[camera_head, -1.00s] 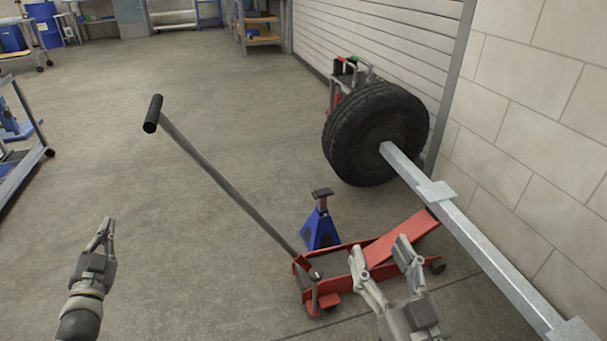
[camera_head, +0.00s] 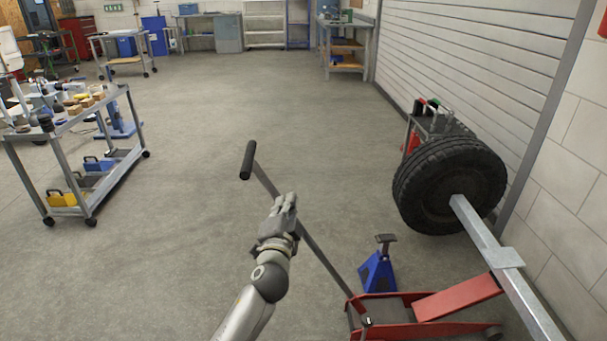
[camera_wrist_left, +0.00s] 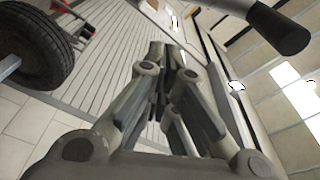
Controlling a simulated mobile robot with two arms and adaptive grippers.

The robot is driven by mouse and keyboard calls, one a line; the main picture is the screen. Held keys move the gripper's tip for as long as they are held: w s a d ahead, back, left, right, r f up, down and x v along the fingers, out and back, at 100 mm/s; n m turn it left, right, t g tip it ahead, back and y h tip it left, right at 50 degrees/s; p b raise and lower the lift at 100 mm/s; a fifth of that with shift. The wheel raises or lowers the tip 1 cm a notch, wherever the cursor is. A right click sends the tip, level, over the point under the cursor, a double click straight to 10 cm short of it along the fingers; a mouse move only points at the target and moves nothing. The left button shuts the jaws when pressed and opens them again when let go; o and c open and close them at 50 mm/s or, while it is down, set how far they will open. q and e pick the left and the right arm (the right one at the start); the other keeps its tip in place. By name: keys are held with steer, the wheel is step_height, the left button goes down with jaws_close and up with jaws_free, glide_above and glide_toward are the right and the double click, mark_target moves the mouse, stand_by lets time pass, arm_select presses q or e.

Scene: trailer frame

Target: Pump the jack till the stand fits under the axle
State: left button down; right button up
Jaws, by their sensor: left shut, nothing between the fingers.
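The red floor jack (camera_head: 420,330) stands on the floor at the lower right, its arm (camera_head: 455,298) under the grey axle (camera_head: 484,240). Its long handle (camera_head: 318,250) leans up to the left and ends in a black crosswise grip (camera_head: 248,160). The blue jack stand (camera_head: 376,272) stands upright behind the jack, to the left of the axle. My left gripper (camera_head: 288,203) is shut and empty, in front of the handle shaft and below the grip. In the left wrist view its fingers (camera_wrist_left: 175,62) are together, with the black grip (camera_wrist_left: 285,32) beyond at upper right. My right gripper is out of view.
A black tire (camera_head: 448,185) is on the axle's far end, near the slatted wall. A tool cart (camera_head: 70,125) on wheels stands at the left. The floor between cart and handle is clear.

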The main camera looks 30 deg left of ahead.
arm_select(q)
steer(key=shift+w+d+r, duration=0.15)
steer(key=shift+d+r, duration=0.3)
steer(key=shift+d, duration=0.05)
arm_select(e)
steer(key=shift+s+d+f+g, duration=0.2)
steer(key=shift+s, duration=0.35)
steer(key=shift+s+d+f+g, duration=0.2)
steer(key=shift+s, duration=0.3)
arm_select(q)
steer(key=f+x, duration=0.1)
steer(key=x, duration=0.9)
steer(key=s+a, duration=0.1)
steer(key=s+a+f+b, duration=0.1)
steer(key=shift+s+a, duration=0.3)
steer(key=shift+a, duration=0.05)
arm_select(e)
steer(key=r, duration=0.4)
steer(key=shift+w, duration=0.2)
